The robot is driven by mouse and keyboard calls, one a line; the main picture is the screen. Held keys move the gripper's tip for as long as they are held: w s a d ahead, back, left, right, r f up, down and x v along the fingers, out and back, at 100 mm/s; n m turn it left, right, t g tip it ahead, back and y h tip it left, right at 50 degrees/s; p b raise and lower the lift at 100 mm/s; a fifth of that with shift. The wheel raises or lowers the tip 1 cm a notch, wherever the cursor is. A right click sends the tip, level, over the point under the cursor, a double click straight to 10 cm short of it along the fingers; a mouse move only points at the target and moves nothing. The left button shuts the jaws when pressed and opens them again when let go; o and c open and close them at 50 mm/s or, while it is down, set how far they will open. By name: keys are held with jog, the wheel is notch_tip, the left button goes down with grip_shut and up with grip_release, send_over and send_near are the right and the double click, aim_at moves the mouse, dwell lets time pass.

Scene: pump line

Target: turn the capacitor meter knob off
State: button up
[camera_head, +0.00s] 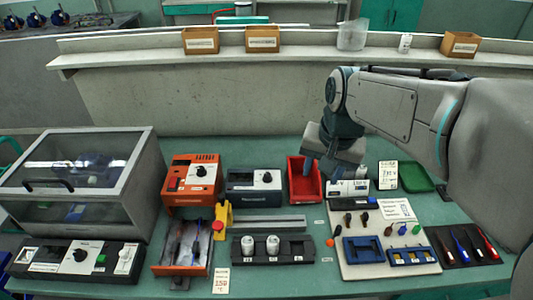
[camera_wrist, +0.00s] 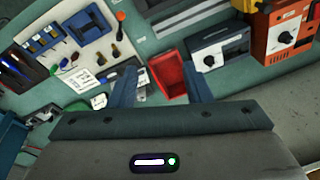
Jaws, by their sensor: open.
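A dark grey meter box (camera_head: 240,184) with a white panel and a round black knob (camera_head: 267,178) stands mid-bench. An orange meter box (camera_head: 190,170) with a similar black knob (camera_head: 200,171) stands left of it. I cannot read which one is the capacitor meter. In the wrist view the dark box (camera_wrist: 222,50) and the orange box (camera_wrist: 290,25) are at the upper right, past the right finger. My gripper (camera_wrist: 160,88) is open and empty above the bench, near the red bin (camera_wrist: 167,74) and right of the dark box in the head view.
A grey clear-lidded case (camera_head: 140,190) stands at the left. A control panel with a large knob (camera_head: 81,255), an orange drawer (camera_head: 165,262) and a black block with white cylinders (camera_head: 300,259) line the front. A tool board (camera_head: 355,270) lies at right.

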jog(key=w+a+f+m+g+b, duration=0.15)
jog(key=w+a+m, duration=0.25)
jog(key=w, duration=0.8)
jog(key=m, duration=0.4)
send_near(268, 174)
jog(key=shift+g+h, duration=0.25)
jog(key=shift+h, duration=0.15)
jog(key=f, duration=0.5)
jog(key=a+f, duration=0.1)
jog(key=f, duration=0.2)
jog(key=shift+w+f, duration=0.2)
jog(key=shift+f, duration=0.15)
grip_shut()
